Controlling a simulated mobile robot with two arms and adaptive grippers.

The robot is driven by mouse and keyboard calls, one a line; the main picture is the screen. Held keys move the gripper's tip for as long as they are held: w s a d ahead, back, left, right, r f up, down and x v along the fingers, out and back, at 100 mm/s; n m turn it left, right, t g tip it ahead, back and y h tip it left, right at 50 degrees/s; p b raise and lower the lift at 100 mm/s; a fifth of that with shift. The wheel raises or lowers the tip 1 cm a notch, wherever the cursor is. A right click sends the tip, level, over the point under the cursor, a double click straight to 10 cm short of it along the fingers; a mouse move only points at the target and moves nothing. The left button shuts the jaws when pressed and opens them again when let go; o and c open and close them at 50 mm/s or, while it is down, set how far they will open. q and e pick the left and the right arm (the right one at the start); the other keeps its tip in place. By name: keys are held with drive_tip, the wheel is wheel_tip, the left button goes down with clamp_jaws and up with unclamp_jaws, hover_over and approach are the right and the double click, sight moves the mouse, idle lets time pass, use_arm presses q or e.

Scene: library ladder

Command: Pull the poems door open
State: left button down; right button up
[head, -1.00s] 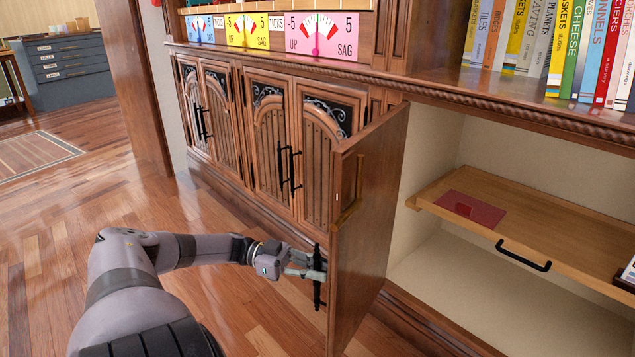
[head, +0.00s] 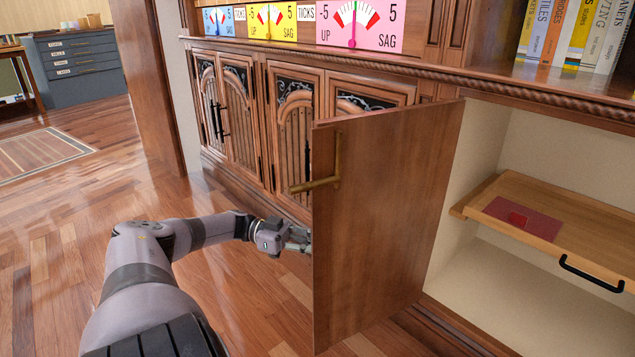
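A wooden cabinet door (head: 385,210) stands swung well out from the bookcase, with its plain inner face towards me. No label reading poems shows on it. A brass-coloured L-shaped fitting (head: 325,182) is on the inner face near the free edge. My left gripper (head: 300,239) is at the outer side of this door, at the free edge. Its fingertips and the door's black handle are hidden behind the door now; the earlier picture shows the fingers at that handle. My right gripper is out of view.
The open compartment holds a wooden pull-out shelf (head: 555,210) with a black handle and a red card (head: 522,218). Closed carved doors (head: 295,130) stand left of the open door. Books (head: 575,35) stand above. The wooden floor (head: 60,240) at left is clear.

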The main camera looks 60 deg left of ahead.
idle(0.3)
use_arm(q)
drive_tip(key=c, duration=1.6)
unclamp_jaws()
drive_tip(key=shift+w, duration=0.1)
drive_tip(key=shift+o, duration=0.2)
drive_tip(key=v, duration=0.7)
drive_tip(key=shift+a, duration=0.25)
drive_tip(key=shift+s, duration=0.2)
